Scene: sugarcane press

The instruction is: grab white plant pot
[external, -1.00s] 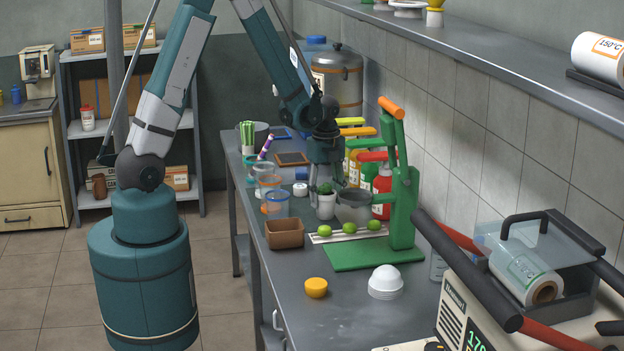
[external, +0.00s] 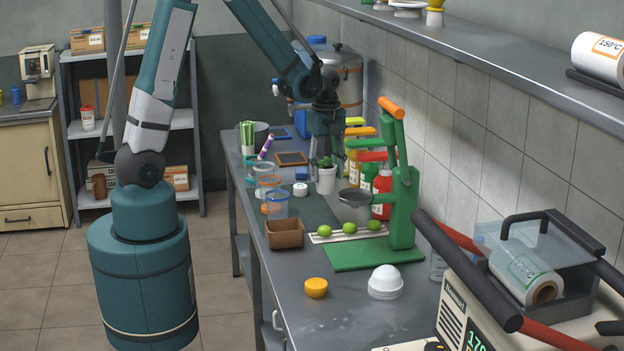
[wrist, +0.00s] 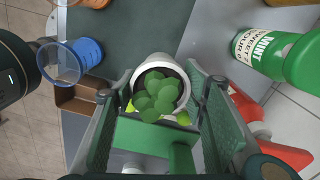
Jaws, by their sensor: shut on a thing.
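The white plant pot (external: 326,182) holds a small green plant (wrist: 160,93). My gripper (external: 325,160) reaches down over the pot, with its fingers around it. In the wrist view the pot's white rim (wrist: 163,62) sits between the two green-padded fingers of my gripper (wrist: 160,88). The gripper is shut on the pot. The pot is upright and appears raised above the counter, though its underside is hidden.
Limes (external: 349,228) lie on a white strip in front. Clear cups (external: 277,206) and a brown box (external: 285,236) are left. Sauce bottles (external: 382,190) stand behind right.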

